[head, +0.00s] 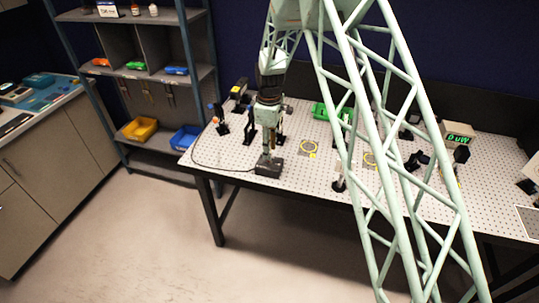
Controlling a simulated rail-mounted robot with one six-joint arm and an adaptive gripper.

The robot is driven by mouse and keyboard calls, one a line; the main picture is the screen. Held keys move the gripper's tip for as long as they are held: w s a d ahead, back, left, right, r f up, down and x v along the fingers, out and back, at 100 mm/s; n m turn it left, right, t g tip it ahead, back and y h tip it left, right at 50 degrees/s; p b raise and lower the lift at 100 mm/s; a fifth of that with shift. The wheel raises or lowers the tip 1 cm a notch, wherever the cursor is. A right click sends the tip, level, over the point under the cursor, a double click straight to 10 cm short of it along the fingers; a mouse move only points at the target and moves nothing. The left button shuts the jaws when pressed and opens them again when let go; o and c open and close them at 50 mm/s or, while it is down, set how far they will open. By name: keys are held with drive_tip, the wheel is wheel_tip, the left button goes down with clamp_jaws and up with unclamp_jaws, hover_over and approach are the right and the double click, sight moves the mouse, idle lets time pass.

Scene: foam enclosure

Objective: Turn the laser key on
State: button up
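My gripper (268,151) points down at the left part of the optical table (225,155), directly above a small dark box (268,168). A black cable runs from this box to the left and back across the table. No laser key can be made out; my gripper may hide it on top of the box. The fingertips are too small in this view to tell whether they are open or shut, or whether they touch the box.
Posts and mounts (221,120) stand behind and left of my gripper. A green bin (320,111) and a power meter with a green display (457,135) stand farther right. Shelving with a yellow bin (140,129) and a blue bin (187,138) is at left.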

drive_tip(key=shift+f, duration=1.8)
drive_tip(key=c, duration=0.8)
drive_tip(key=shift+c, duration=0.2)
